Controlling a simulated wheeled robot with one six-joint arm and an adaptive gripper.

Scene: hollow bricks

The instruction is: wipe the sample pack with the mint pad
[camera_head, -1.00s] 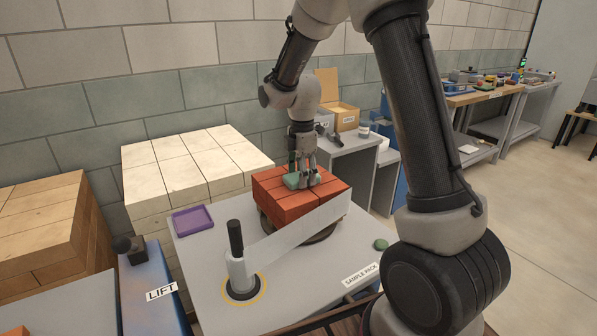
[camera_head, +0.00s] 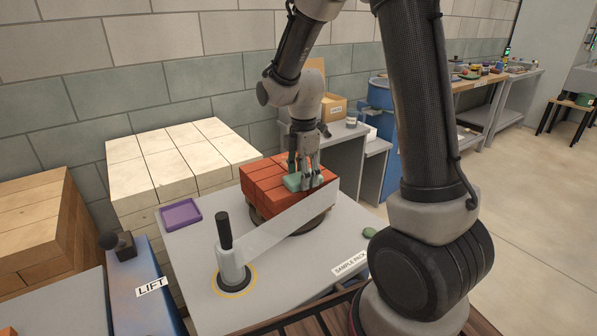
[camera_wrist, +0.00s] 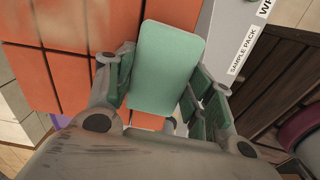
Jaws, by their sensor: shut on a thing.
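The sample pack (camera_head: 268,186) is a block of orange-red bricks on a dark round base (camera_head: 322,222) on the grey table. Its top fills much of the wrist view (camera_wrist: 60,66). My gripper (camera_head: 305,178) is over the top of the pack, toward its right side, pointing down. It is shut on the mint pad (camera_wrist: 166,66), a pale green rounded rectangle between the fingers. The pad also shows in the head view (camera_head: 292,183), low against the pack's top. I cannot tell whether it touches the bricks.
A translucent strip (camera_head: 275,229) runs from a post with a black handle (camera_head: 224,232) along the pack's front. A purple tray (camera_head: 180,214) and a green object (camera_head: 369,232) lie on the table. Pale bricks (camera_head: 175,165) stand behind left. A blue LIFT unit (camera_head: 145,270) is at left.

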